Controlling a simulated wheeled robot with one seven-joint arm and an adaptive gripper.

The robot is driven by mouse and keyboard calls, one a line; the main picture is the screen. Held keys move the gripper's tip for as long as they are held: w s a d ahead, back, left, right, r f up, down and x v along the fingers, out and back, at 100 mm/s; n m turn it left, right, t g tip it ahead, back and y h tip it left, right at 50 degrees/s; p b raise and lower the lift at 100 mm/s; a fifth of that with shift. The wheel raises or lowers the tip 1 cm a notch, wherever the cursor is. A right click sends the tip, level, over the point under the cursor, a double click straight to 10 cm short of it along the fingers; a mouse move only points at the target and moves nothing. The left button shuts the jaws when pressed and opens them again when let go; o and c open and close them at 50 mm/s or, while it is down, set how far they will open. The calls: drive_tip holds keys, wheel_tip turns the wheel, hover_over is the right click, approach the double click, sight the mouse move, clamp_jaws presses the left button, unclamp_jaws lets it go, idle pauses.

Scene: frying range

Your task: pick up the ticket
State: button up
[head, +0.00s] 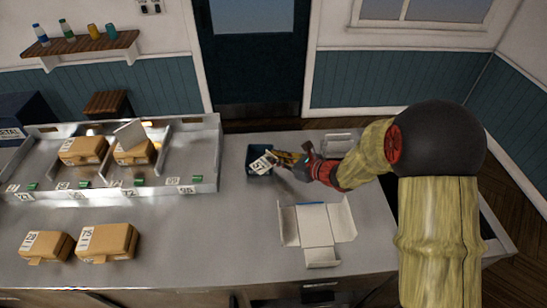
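A white ticket (261,164) with dark printed characters shows at a small dark blue box (251,173) on the metal counter. The ticket looks tilted and overlaps the box's opening; I cannot tell whether it rests in the box or is above it. My gripper (279,160) reaches in from the right, with its fingertips right at the ticket's right edge. The view is too small to show whether the fingers are closed on the ticket or just beside it.
An open white carton (316,225) lies in front of my gripper. A metal rack (205,160) at left holds brown boxes (82,151) and numbered labels. More brown boxes (107,242) stand at the front left. The counter between them is clear.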

clamp_jaws()
drive_tip(key=shift+r, duration=0.1)
